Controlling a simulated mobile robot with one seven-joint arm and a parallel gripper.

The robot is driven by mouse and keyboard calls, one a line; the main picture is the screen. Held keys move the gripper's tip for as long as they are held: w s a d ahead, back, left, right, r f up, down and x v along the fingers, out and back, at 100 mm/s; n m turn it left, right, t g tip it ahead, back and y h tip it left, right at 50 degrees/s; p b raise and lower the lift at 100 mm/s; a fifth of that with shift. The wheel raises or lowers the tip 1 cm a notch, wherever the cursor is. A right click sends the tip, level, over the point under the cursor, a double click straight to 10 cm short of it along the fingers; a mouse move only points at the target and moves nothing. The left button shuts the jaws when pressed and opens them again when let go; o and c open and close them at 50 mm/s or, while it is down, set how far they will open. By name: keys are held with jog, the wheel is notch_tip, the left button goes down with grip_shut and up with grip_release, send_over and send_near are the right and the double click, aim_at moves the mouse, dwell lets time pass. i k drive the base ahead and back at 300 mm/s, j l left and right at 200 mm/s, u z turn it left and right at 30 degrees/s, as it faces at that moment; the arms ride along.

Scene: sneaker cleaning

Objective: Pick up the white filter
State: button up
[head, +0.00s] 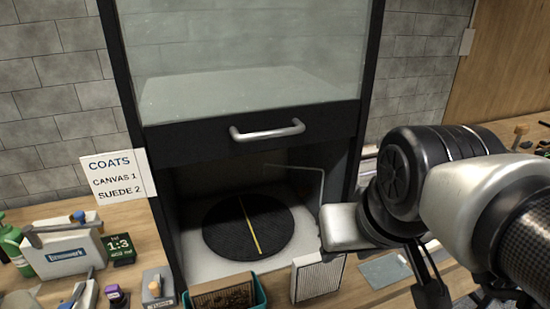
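The white filter (318,279) is a white-framed panel with fine dark vertical pleats. It stands nearly upright at the front edge of the cabinet, at the lower middle of the head view. My gripper (462,291) is at the lower right, to the right of the filter and apart from it.
The cabinet has a raised glass front with a handle (267,130) and a round black turntable (248,227) inside. A teal bin (262,298) stands left of the filter. Bottles and boxes crowd the left bench. A grey flat sheet (386,269) lies right of the filter.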

aim_at(311, 278)
jog(key=i+l+u, duration=0.15)
jog(key=l, duration=0.35)
jog(key=l+u, duration=0.2)
jog(key=l, duration=0.3)
jog(key=i+l+u, duration=0.15)
jog(key=l, duration=0.4)
jog(key=k+l+u, duration=0.1)
jog(key=u, duration=0.3)
jog(key=k+l+u, duration=0.15)
jog(key=u, duration=0.25)
jog(key=k+u, duration=0.15)
jog(key=u, duration=0.25)
jog(key=l, duration=0.05)
